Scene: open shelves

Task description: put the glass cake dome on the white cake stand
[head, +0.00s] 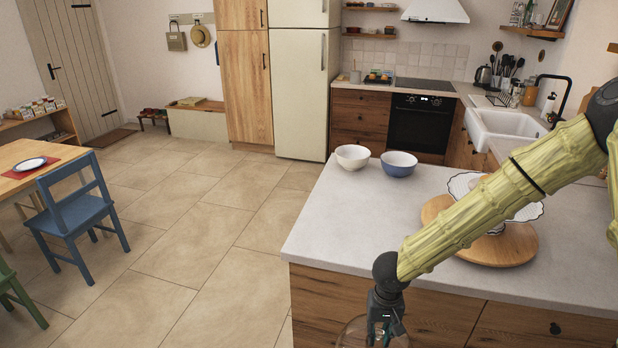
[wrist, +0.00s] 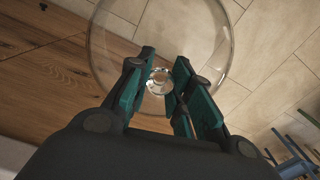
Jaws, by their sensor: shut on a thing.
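The glass cake dome (wrist: 103,45) is clear and round. In the wrist view my gripper (wrist: 160,78) is shut on its small knob, with the dome spreading beyond the fingers. In the head view my gripper (head: 384,325) is at the bottom edge, in front of the counter's drawers and below its top, and part of the dome (head: 352,335) shows there, cut off by the frame. The white cake stand (head: 462,184) has a wavy dark-edged rim and stands on a round wooden board on the counter. My arm hides much of the stand.
The round wooden board (head: 500,250) lies on the grey counter (head: 345,225). A white bowl (head: 352,158) and a blue bowl (head: 398,165) stand at the counter's far left. The counter's left part is clear. A blue chair (head: 75,215) stands far left on open tiled floor.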

